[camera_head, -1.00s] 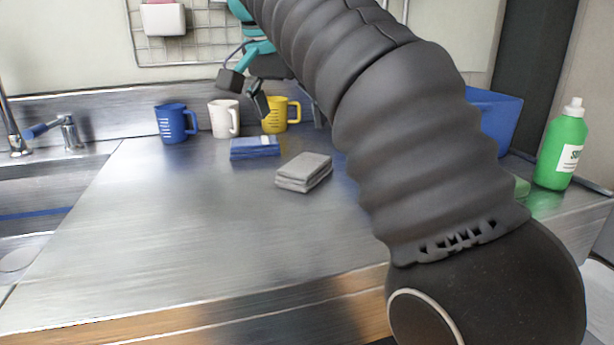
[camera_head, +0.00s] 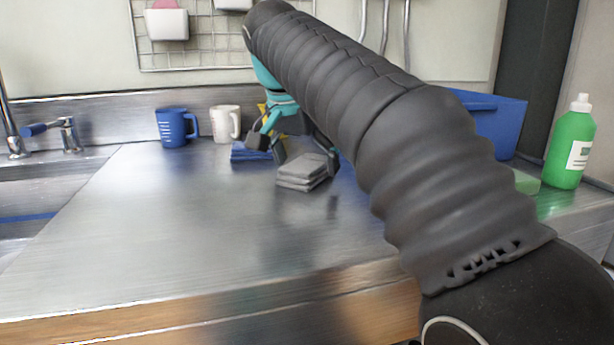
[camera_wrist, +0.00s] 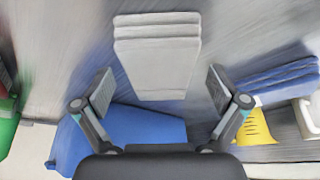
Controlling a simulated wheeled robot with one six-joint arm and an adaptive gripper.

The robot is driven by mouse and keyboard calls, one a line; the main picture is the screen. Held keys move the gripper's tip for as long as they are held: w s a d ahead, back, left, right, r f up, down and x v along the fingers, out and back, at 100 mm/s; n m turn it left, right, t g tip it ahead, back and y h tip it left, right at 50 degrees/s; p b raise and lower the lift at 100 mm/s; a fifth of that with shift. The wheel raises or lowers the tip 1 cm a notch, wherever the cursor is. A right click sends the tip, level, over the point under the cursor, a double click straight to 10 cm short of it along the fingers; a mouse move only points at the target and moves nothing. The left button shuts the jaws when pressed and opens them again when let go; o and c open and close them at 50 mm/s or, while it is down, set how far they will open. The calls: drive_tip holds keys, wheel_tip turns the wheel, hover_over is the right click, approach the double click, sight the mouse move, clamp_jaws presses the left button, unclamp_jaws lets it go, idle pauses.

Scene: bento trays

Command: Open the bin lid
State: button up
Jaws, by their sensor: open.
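No bin lid can be made out. A blue box-like bin (camera_head: 497,125) stands at the right of the counter in the head view, partly behind my arm; whether it has a lid is hidden. A blue body, probably the same bin, shows at the lower left of the wrist view (camera_wrist: 135,128). My gripper (camera_head: 268,145) is open and empty, low over the counter beside the grey folded cloths. In the wrist view its fingers (camera_wrist: 161,88) are spread wide, with the grey cloths (camera_wrist: 157,62) beyond and between them.
A green bottle (camera_head: 567,150) stands far right, a sink tap (camera_head: 68,135) left. The front counter is clear.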

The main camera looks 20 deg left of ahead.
drive_tip(key=c, duration=1.3)
drive_tip(key=shift+r, duration=0.15)
